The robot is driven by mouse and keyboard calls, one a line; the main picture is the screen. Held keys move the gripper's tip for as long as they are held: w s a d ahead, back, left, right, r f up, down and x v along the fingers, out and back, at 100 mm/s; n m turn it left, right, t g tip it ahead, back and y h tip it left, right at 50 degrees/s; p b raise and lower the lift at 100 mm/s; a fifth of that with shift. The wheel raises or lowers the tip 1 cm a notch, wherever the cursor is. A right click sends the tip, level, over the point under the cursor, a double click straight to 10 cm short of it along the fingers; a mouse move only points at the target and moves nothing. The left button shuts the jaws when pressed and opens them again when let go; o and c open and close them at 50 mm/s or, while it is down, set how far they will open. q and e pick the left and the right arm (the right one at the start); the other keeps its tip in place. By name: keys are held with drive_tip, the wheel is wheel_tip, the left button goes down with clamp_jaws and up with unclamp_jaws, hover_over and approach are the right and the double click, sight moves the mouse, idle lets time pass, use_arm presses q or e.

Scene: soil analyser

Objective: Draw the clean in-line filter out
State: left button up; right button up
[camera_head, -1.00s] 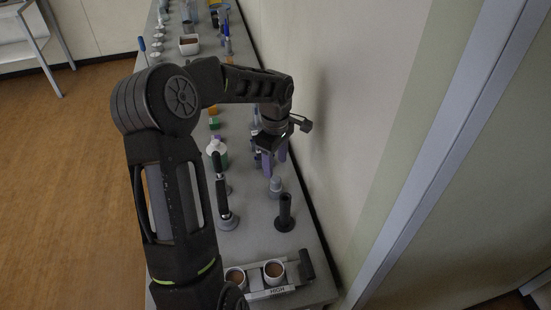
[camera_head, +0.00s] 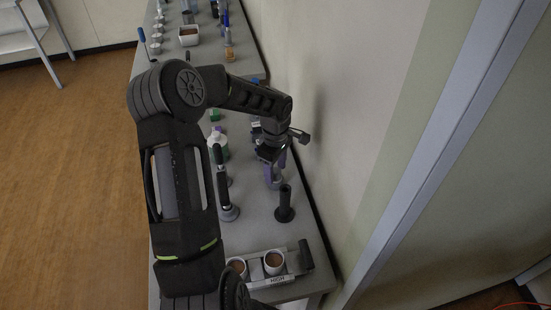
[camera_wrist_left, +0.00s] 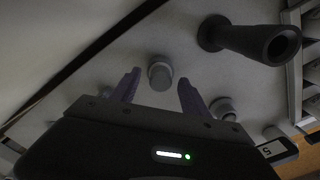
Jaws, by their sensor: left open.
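My left gripper (camera_head: 273,176) is open, with purple fingers, low over the bench near the wall. In the left wrist view its fingers (camera_wrist_left: 158,92) point towards a short grey cylinder with a paler round top (camera_wrist_left: 160,73), which lies in line with the gap between them. A similar grey capped piece (camera_wrist_left: 222,107) is beyond the right finger. I cannot tell which of these, if either, is the clean in-line filter. In the head view the gripper largely hides this spot. My right gripper is not in view.
A dark upright tube (camera_head: 285,205) stands close to the gripper; it also shows in the left wrist view (camera_wrist_left: 258,41). A black-handled tool (camera_head: 224,198) and a white-green bottle (camera_head: 218,146) stand left. Two soil cups sit in a holder marked HIGH (camera_head: 278,280). The wall (camera_head: 330,130) is close right.

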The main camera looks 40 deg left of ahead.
use_arm(q)
drive_tip(key=shift+f, duration=0.45)
drive_tip(key=shift+c, duration=0.3)
clamp_jaws()
idle(0.8)
drive_tip(key=c, duration=0.6)
unclamp_jaws()
clamp_jaws()
drive_tip(key=shift+r, duration=0.65)
